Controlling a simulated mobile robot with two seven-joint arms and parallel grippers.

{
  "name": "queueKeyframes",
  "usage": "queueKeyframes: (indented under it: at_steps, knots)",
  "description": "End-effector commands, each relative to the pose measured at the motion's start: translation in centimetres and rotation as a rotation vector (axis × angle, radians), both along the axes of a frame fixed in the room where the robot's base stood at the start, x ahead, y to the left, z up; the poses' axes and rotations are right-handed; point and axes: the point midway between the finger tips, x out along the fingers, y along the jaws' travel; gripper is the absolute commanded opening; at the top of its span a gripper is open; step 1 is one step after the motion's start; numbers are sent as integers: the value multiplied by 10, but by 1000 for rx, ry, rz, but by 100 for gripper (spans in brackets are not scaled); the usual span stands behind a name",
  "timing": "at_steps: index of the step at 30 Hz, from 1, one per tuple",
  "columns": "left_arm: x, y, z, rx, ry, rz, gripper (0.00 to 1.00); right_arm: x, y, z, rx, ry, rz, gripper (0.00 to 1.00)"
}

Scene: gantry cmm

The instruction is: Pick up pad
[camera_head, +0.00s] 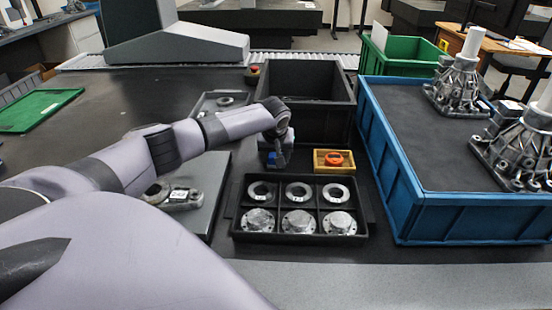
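I cannot tell for sure which thing is the pad. A small blue piece (271,158) shows at the tip of my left gripper (277,162); whether it is held or lies behind the fingers is too small to tell. The gripper points down just left of a small yellow tray (319,168) holding an orange-red ring-shaped piece (334,159). The gripper is above the back edge of a black divided tray (252,237), which has three rings in its back row and three flanged discs in front. My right gripper is out of view.
A tall black bin (336,128) stands behind the gripper. A blue crate (398,196) with metal castings is at right, a green bin (400,57) behind it. A grey plate (203,218) with a labelled metal part (181,196) lies under my arm.

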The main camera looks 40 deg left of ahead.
Motion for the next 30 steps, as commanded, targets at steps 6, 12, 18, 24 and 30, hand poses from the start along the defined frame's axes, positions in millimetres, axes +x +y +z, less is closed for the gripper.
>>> queueKeyframes:
  at_steps: [6,12,18,24,30]
  knots:
    - [1,1,17,-1,-3,1,25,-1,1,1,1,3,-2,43]
    - [1,0,66,-1,-6,0,25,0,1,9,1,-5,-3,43]
    - [1,0,124,0,-7,0,25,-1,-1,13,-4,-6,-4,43]
    - [1,0,171,-1,-4,0,25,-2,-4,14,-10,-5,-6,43]
    - [1,0,195,1,-1,0,25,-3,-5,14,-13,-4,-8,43]
